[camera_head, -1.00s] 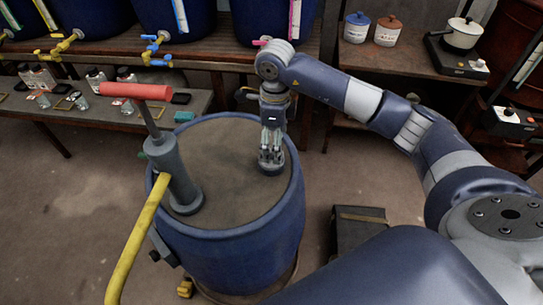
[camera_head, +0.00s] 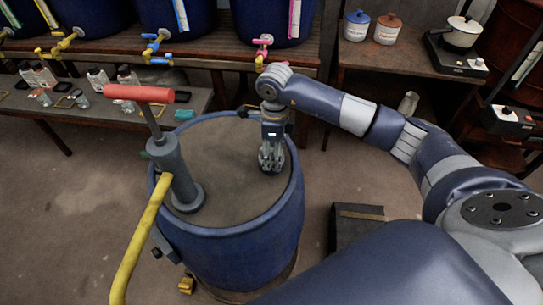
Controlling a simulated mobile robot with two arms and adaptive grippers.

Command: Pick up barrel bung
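The blue barrel (camera_head: 245,262) stands in front of me with a flat brown-grey top. My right gripper (camera_head: 271,160) points straight down at the right side of this top. Its fingertips are at the level of the barrel top, where the bung sits. The fingers hide most of the bung, and I cannot tell whether they are closed on it. My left gripper is not in view.
A grey hand pump (camera_head: 176,170) with a red handle (camera_head: 139,93) and a yellow hose (camera_head: 139,240) stands on the barrel's left side. Behind are benches with blue vats (camera_head: 181,22) and taps. A dark box (camera_head: 355,222) lies on the floor at right.

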